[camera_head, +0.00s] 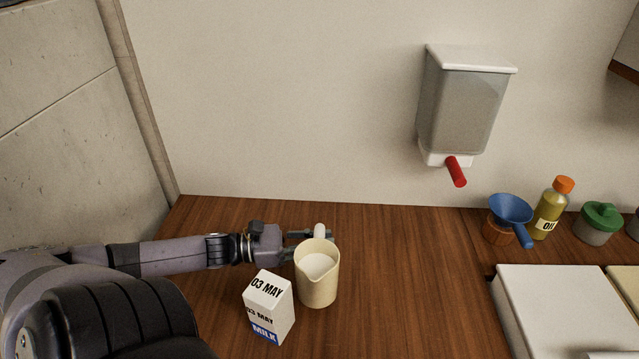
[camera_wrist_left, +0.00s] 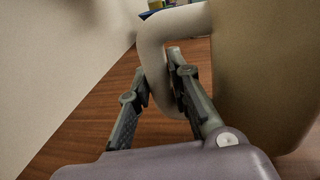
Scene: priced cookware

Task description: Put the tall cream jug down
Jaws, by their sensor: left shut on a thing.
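The tall cream jug (camera_head: 318,284) is upright at the left part of the wooden counter, with white liquid inside. Its pale handle (camera_head: 320,232) points toward the back wall. My left gripper (camera_head: 308,241) comes in from the left and is shut on the handle. In the left wrist view the handle (camera_wrist_left: 154,50) passes between the fingers (camera_wrist_left: 160,85), and the jug's body (camera_wrist_left: 262,70) fills the right side. I cannot tell whether the jug's base touches the counter. My right gripper is in neither view.
A milk carton (camera_head: 269,307) marked 03 MAY stands just left of the jug. The wooden counter (camera_head: 420,270) is clear to the jug's right. Farther right are a white box-like surface (camera_head: 560,300), a blue funnel (camera_head: 510,208), an oil bottle (camera_head: 550,215) and a green-lidded jar (camera_head: 598,225). A dispenser (camera_head: 464,105) hangs on the wall.

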